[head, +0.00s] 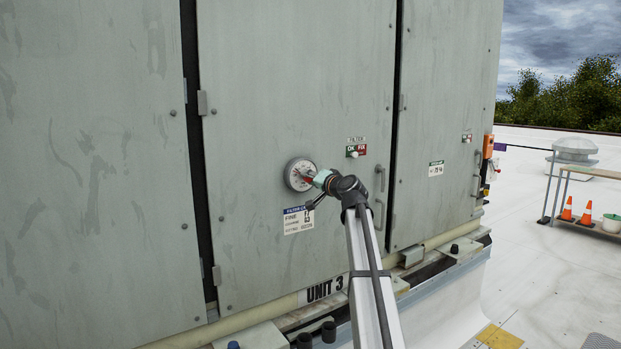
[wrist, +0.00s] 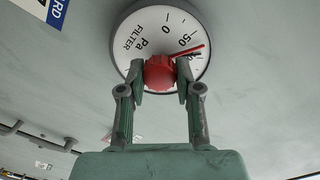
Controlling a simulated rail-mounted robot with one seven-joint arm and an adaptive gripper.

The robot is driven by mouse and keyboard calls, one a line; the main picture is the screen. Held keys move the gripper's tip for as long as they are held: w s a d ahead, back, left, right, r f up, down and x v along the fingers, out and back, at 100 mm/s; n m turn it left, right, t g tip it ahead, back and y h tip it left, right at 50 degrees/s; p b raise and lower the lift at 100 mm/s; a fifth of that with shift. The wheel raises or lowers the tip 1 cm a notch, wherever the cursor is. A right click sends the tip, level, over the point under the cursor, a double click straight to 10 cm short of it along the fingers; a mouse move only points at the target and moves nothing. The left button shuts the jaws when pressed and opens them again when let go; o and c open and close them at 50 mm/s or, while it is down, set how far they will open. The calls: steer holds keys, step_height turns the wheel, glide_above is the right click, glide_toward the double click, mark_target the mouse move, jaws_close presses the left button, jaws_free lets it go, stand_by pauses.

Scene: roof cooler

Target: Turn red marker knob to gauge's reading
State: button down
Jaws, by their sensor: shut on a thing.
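The round white gauge (head: 300,174) is on the grey door panel of the unit. In the wrist view the gauge dial (wrist: 139,28) reads "Pa FILTER", with 0 and 50 visible. The red marker knob (wrist: 160,72) is at its centre. A red pointer (wrist: 192,51) reaches right, just past the 50 mark. A dark line shows close by it, too small to tell clearly as the needle. My gripper (wrist: 160,76) is shut on the knob, one finger on each side. The lower dial is partly hidden by the fingers. In the head view my gripper (head: 318,178) covers the gauge's right side.
A FILTER label with OK and FIX fields (head: 357,149) is right of the gauge. A blue-and-white filter card (head: 299,219) is below it. Door handles (head: 380,196) stand out to the right. The open roof with cones (head: 567,209) is far right.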

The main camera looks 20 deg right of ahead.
steer(key=shift+r+m+p, duration=0.1)
steer(key=shift+m+p, duration=0.2)
steer(key=shift+m, duration=0.9)
steer(key=c, duration=0.8)
jaws_free()
steer(key=s, duration=0.4)
steer(key=s+d, duration=0.1)
steer(key=s, duration=0.6)
steer(key=shift+s+d+r, duration=0.2)
steer(key=shift+s+d, duration=0.2)
